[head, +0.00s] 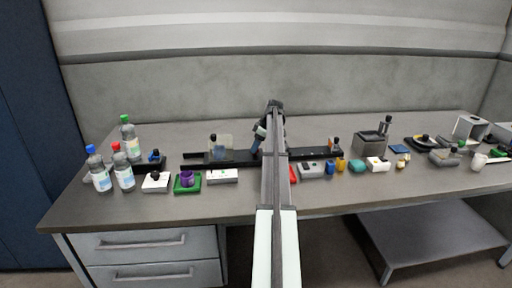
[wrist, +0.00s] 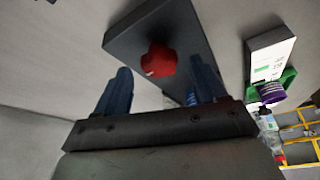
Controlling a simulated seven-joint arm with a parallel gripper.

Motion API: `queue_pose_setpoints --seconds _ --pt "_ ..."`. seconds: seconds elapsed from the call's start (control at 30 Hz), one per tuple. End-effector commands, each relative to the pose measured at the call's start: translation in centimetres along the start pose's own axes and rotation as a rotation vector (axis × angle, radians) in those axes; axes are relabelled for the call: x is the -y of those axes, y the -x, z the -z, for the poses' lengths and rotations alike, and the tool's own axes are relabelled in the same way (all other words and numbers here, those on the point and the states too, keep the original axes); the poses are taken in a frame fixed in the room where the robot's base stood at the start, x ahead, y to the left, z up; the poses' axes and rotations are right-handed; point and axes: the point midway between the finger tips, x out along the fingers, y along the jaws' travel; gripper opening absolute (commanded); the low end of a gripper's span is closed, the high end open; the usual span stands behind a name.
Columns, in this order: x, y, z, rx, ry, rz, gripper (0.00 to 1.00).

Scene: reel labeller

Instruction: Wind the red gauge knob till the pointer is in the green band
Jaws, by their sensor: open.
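The red knob (wrist: 160,60) is in the wrist view, on the face of a dark grey block (wrist: 186,28). My gripper (wrist: 160,85) is open, with one blue finger on each side of the knob's line and a gap to the knob; it looks empty. In the head view my gripper (head: 268,125) is small and partly hidden by my arm, over the long dark base at the middle of the table. A small red part (head: 293,174) shows just right of my arm there; I cannot tell whether it is the knob.
A green block with a purple cap (head: 187,181) stands left of my arm, beside a white box (head: 222,176). Several bottles (head: 125,175) stand at the left end. Small items line the front right of the table (head: 345,205). The back left is clear.

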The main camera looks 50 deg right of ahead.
Motion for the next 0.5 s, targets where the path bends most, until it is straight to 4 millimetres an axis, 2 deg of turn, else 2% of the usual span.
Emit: queue_pose_setpoints --seconds 0.2,0.5 --pt "0.01 -1.04 0.01 0.0 0.0 -0.001 0.71" --pt "0.0 -1.12 0.0 0.0 0.0 -0.001 0.69"
